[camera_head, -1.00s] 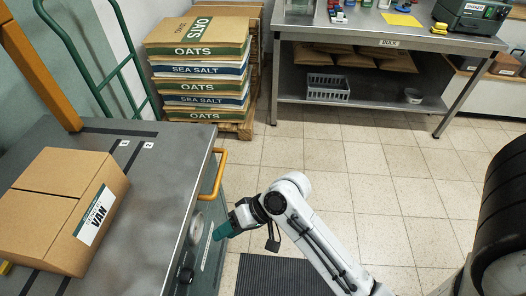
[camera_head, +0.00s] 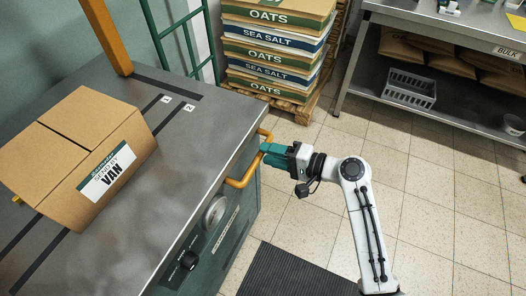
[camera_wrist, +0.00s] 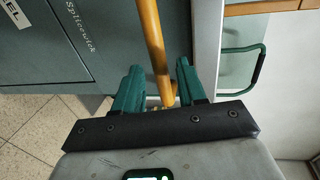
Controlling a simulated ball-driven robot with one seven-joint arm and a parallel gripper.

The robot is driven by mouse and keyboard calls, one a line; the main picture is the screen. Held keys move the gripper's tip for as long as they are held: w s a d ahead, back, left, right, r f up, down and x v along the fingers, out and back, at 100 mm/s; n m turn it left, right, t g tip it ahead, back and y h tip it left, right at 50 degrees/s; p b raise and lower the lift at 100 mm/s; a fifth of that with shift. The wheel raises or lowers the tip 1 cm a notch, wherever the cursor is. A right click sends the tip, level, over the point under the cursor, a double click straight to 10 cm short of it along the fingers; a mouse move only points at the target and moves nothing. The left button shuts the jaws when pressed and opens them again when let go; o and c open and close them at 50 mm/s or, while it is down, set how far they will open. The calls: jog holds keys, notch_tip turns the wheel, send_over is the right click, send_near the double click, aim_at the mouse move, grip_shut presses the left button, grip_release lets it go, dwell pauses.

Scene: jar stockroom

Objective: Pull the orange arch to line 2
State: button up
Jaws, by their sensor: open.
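My gripper (camera_head: 268,152) is open at the front side of the grey steel bench. In the wrist view its teal fingers (camera_wrist: 160,84) stand on either side of an orange bar handle (camera_wrist: 151,35), with slight gaps. This bent handle (camera_head: 240,183) juts from the bench's front side. A thicker orange post (camera_head: 104,35) rises from the bench top at the upper left and leaves the picture. It looks like one leg of the arch; the rest is out of view. Dark line 1 (camera_head: 151,106) and line 2 (camera_head: 174,117) cross the top, partly hidden by a carton.
The cardboard carton (camera_head: 70,135) sits on the bench top. Stacked sacks (camera_head: 274,48), a green hand truck (camera_head: 181,28) and a steel table (camera_head: 450,110) stand behind. Tiled floor is open at right.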

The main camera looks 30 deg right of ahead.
jog(key=shift+x, duration=1.55)
grip_shut()
